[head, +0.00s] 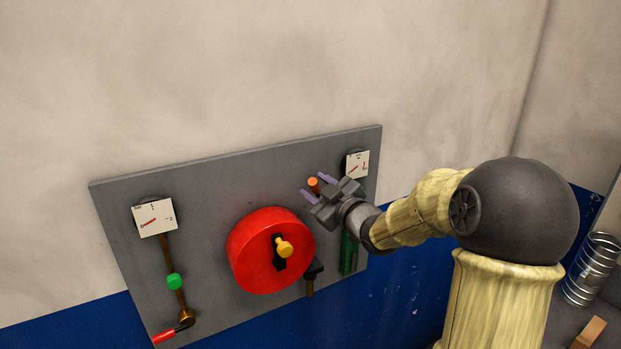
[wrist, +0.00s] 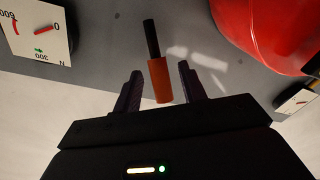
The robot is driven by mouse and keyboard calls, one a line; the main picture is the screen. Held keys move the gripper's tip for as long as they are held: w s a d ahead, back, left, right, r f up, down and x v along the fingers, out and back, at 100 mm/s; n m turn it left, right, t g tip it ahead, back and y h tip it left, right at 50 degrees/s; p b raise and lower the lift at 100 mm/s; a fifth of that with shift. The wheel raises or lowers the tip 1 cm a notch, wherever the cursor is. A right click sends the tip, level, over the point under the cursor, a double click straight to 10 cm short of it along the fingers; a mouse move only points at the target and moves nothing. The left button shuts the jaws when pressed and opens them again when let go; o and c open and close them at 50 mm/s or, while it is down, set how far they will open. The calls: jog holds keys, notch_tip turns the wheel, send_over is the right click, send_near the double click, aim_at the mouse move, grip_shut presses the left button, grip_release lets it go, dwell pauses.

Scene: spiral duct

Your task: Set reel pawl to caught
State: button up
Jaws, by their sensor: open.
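A short lever with an orange grip (head: 313,184) stands out from the grey panel, up and right of the red reel (head: 250,262). In the wrist view the lever is a black rod with an orange grip (wrist: 159,82). My gripper (head: 318,188) is open, and its two purple fingers lie on either side of the orange grip. In the wrist view, the open gripper (wrist: 160,68) shows a gap on both sides of the grip. The red reel also shows at the wrist view's upper right (wrist: 265,30). No label marks the pawl.
The grey panel (head: 205,195) carries a left gauge (head: 154,217), a right gauge (head: 357,164), a green knob (head: 174,281) and a red-handled valve (head: 170,335). A yellow knob (head: 285,248) and black piece (head: 314,270) stick out at the reel. A green part (head: 348,255) sits below my wrist.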

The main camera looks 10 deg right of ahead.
jog(key=x, duration=0.3)
jog(key=shift+w+p, duration=0.1)
jog(key=shift+p, duration=0.3)
jog(key=shift+s+a, duration=0.1)
jog(key=shift+s, duration=0.15)
grip_shut()
